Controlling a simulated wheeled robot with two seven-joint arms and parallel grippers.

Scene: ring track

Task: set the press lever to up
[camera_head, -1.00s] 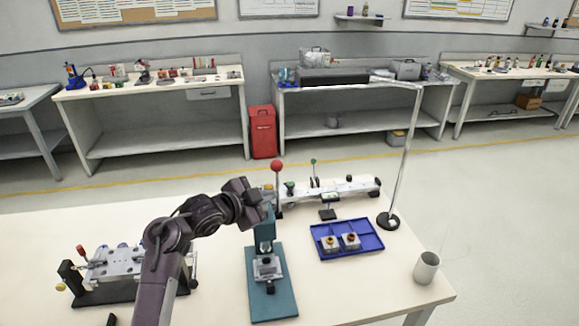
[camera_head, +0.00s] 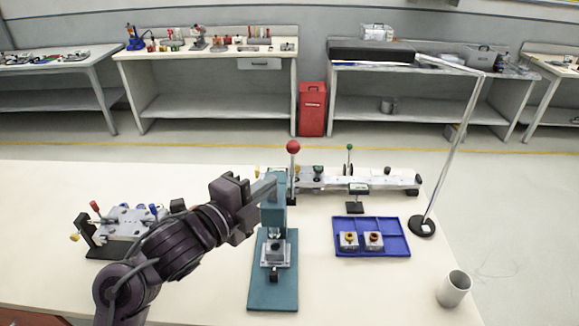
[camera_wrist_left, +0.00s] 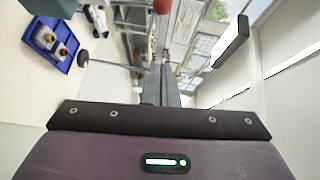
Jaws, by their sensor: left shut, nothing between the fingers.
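The teal press (camera_head: 272,270) stands on the white table in the middle of the head view. Its lever, a pale rod topped by a red ball (camera_head: 293,147), stands upright at the press's right side. The red ball also shows at the top edge of the left wrist view (camera_wrist_left: 162,6). My left gripper (camera_head: 272,185) is shut and empty, its fingers pointing right at the upper part of the press, just left of and below the ball. The fingers (camera_wrist_left: 160,85) also show in the wrist view. I cannot tell whether they touch the lever. My right gripper is out of view.
A blue tray (camera_head: 398,243) with two small parts lies right of the press, near a lamp stand (camera_head: 422,226) and a grey cup (camera_head: 454,288). A rail fixture (camera_head: 385,181) lies behind the press. A clamp fixture (camera_head: 90,238) stands left, partly behind my arm.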

